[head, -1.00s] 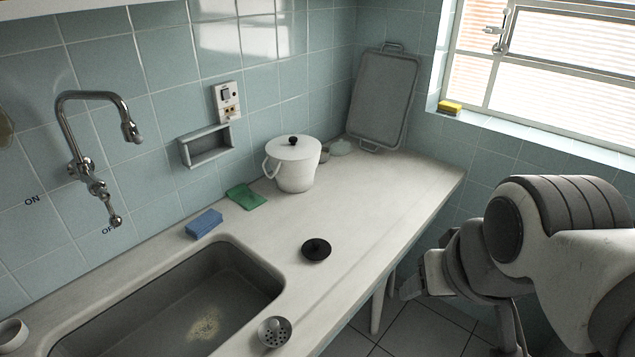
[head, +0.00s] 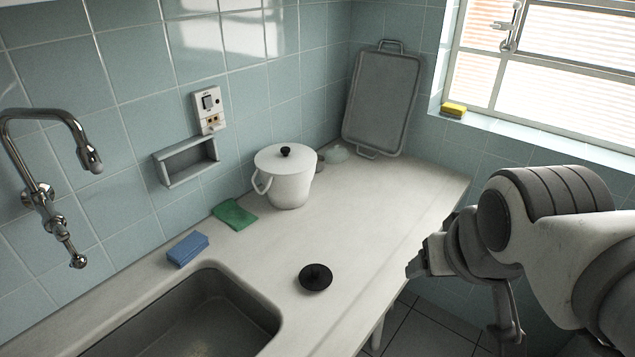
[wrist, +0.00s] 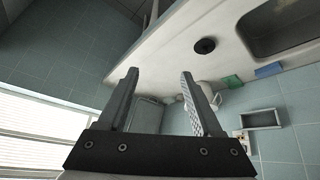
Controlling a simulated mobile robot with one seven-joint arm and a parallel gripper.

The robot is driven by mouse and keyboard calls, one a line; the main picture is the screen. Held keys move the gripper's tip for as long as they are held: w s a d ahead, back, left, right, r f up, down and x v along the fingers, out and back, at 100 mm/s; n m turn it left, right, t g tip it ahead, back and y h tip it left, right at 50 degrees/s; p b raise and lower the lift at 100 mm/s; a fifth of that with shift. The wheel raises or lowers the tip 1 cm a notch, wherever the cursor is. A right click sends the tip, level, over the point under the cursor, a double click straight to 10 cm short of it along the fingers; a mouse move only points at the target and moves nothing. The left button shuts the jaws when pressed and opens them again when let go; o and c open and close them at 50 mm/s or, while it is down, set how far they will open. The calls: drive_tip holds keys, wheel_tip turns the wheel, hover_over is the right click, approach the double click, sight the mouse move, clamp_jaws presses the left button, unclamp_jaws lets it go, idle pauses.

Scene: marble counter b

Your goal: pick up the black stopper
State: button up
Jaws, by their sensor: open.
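The black stopper (head: 315,278) is a round dark disc with a raised knob. It lies on the pale counter (head: 375,225), just right of the sink's corner. The stopper also shows in the wrist view (wrist: 205,46), beyond my fingertips and to the right. My gripper (wrist: 158,72) is open and empty, its two fingers spread apart. In the head view my gripper (head: 412,268) is at the counter's right edge, right of the stopper and well apart from it.
A sink (head: 215,335) lies left of the stopper. A blue sponge (head: 188,250), a green cloth (head: 234,214) and a white lidded pot (head: 288,183) stand along the wall. A grey tray (head: 382,100) leans in the corner. The counter around the stopper is clear.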

drive_tip(key=w+d+f+t+h+b, duration=0.1)
drive_tip(key=w+d+f+t+b, duration=0.15)
drive_tip(key=w, duration=0.25)
drive_tip(key=w+d+f+t+h+b, duration=0.1)
drive_tip(key=w+d+f+b, duration=0.15)
drive_tip(key=w, duration=0.35)
drive_tip(key=n+y+b, duration=0.8)
drive_tip(key=y+b, duration=0.1)
drive_tip(key=y, duration=0.2)
approach(318, 271)
drive_tip(key=x, duration=0.3)
drive_tip(key=b+x, duration=0.1)
drive_tip(key=x, duration=0.1)
drive_tip(key=shift+w+d+f, duration=0.25)
drive_tip(key=shift+w+f, duration=0.05)
drive_tip(key=shift+f, duration=0.05)
drive_tip(key=shift+a+b+x, duration=0.2)
drive_tip(key=shift+b+x, duration=0.45)
drive_tip(key=shift+x, duration=0.75)
drive_tip(key=shift+a+b+x, duration=0.15)
drive_tip(key=shift+b+x, duration=0.45)
drive_tip(key=shift+x, duration=0.85)
drive_tip(key=shift+s+r, duration=0.2)
drive_tip(key=shift+r, duration=0.05)
clamp_jaws()
